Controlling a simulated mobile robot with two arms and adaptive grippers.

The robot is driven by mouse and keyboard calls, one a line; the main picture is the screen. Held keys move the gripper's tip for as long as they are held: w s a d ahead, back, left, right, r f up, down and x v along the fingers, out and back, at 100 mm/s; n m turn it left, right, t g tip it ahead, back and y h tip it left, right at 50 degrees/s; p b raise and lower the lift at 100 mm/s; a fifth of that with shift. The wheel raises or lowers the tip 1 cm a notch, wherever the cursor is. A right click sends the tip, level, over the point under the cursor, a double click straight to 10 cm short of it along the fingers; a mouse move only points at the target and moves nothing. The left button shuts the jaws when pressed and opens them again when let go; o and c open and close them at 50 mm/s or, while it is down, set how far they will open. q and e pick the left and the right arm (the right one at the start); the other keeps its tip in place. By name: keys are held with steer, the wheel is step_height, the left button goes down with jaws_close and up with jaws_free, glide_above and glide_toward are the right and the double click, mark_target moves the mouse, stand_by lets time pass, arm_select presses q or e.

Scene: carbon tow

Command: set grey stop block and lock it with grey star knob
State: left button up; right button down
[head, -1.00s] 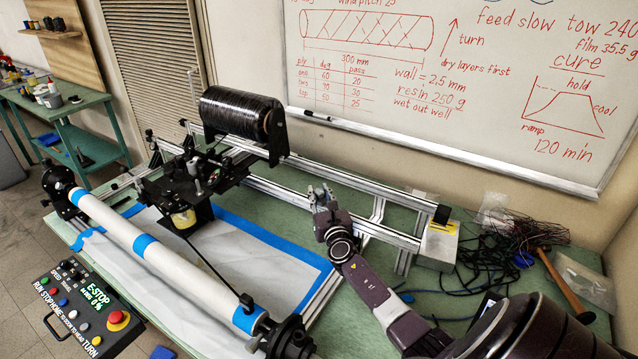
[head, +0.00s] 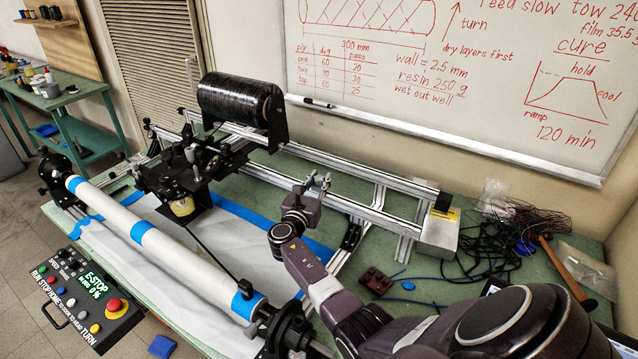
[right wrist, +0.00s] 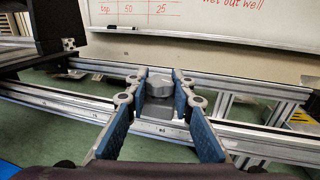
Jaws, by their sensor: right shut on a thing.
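My right gripper (head: 318,182) is at the front aluminium rail (head: 375,214), right of the black carriage. In the right wrist view, its blue-padded fingers (right wrist: 160,78) flank a light grey block (right wrist: 160,111), the stop block, and are shut on it. A grey knob (right wrist: 158,86), the star knob, shows on top of the block between the fingers. The block overlaps the front rail in the picture; I cannot tell whether it rests on it or how tight the knob is. My left gripper is out of view.
The black carriage (head: 185,160) and the black tow spool (head: 240,100) stand to the left. A white mandrel (head: 165,250) lies in front. A small dark red holder (head: 376,281) sits on the green table, with tangled cables (head: 520,235) at the right.

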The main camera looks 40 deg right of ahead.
mark_target(320, 177)
stand_by(0.3)
steer(key=c, duration=1.6)
jaws_free()
steer(key=shift+d, duration=0.1)
step_height(320, 177, up, 10)
steer(key=shift+f, duration=0.1)
